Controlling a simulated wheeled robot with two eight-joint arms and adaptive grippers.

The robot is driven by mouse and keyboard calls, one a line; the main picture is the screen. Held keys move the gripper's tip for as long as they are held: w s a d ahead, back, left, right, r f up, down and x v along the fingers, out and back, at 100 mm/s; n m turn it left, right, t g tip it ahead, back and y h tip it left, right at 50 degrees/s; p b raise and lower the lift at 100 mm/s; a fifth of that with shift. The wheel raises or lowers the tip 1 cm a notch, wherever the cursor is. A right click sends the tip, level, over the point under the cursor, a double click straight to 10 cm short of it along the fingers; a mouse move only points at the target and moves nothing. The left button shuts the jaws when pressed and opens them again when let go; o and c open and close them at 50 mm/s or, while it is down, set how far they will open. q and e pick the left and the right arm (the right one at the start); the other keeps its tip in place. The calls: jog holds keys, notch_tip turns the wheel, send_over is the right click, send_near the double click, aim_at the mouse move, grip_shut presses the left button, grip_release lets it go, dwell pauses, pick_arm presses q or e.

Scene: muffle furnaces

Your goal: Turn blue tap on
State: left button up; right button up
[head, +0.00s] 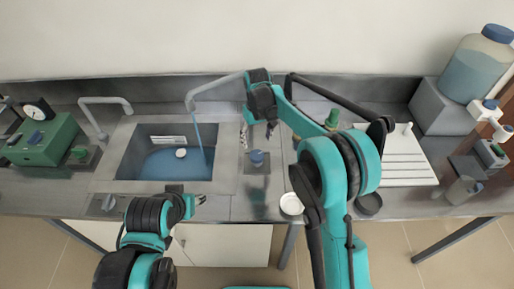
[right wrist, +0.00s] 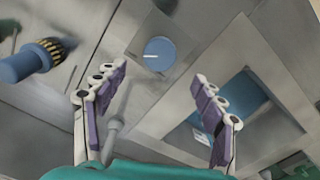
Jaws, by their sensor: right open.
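The blue tap knob (head: 257,158) sits on a square metal plate right of the sink (head: 222,160). In the right wrist view the knob (right wrist: 160,54) shows a white mark on its face. My right gripper (head: 258,132) hangs just behind the knob in the head view. Its two purple-padded fingers (right wrist: 160,78) are spread apart and empty, with the knob ahead between them, apart from both. A grey spout (head: 212,86) stands over the sink, and a thin blue stream (head: 200,140) falls from it. My left gripper (head: 196,201) is at the sink's front edge; its finger opening is unclear.
A second spout (head: 105,108) and a green box (head: 42,140) stand at the left. A small white dish (head: 291,204) lies near the front edge. A white rack (head: 400,158) and a large blue-filled bottle (head: 476,65) are at the right.

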jog(key=shift+r, duration=1.75)
jog(key=s+d+r+m+t+b, duration=0.1)
jog(key=s+d+r+t, duration=0.1)
jog(key=s+d+r, duration=0.35)
jog(key=s+d+r+m+t+b, duration=0.1)
jog(key=s+d+r+m+t, duration=0.1)
jog(key=s+d, duration=0.5)
jog(key=s+d+f+m+t, duration=0.1)
jog(key=s+d+f, duration=0.1)
jog(key=s, duration=0.5)
jog(key=s+d+f+m+t+b, duration=0.1)
jog(key=s+d+f+t, duration=0.1)
jog(key=s+f, duration=0.3)
jog(key=s+d, duration=0.1)
jog(key=s, duration=0.2)
jog(key=shift+s, duration=0.25)
